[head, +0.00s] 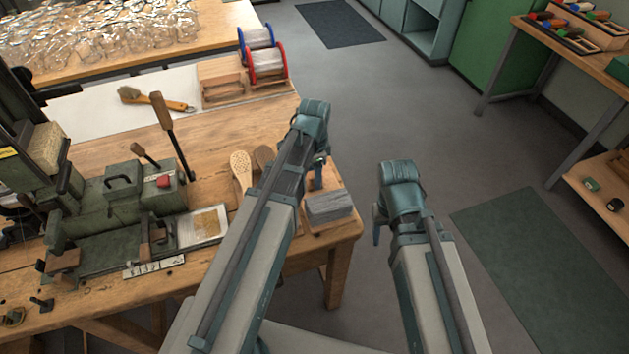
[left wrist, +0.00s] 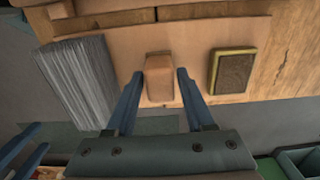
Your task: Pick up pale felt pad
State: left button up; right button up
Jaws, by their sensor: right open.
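A pale tan block, which looks like the pale felt pad (left wrist: 160,82), sits on a wooden board (left wrist: 205,35) in the left wrist view. My left gripper (left wrist: 163,75) has its two blue fingers apart, one on each side of the pad, with narrow gaps between. In the head view my left gripper (head: 320,172) is over the board at the bench's right corner, and the arm hides the pad there. My right gripper (head: 378,225) hangs off the bench's right side, open and holding nothing I can see.
A grey ridged block (head: 330,208) is left of the pad in the left wrist view, and a dark pad with a yellow edge (left wrist: 232,70) is right of it. A wooden brush (head: 241,168) and a green machine (head: 120,215) are on the bench.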

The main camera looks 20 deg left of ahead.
pick_arm(q)
grip_shut()
jog(key=shift+r, duration=0.1)
notch_tip(320, 180, up, 10)
jog(key=p, duration=1)
jog(key=shift+c, duration=1.7)
grip_release()
grip_shut()
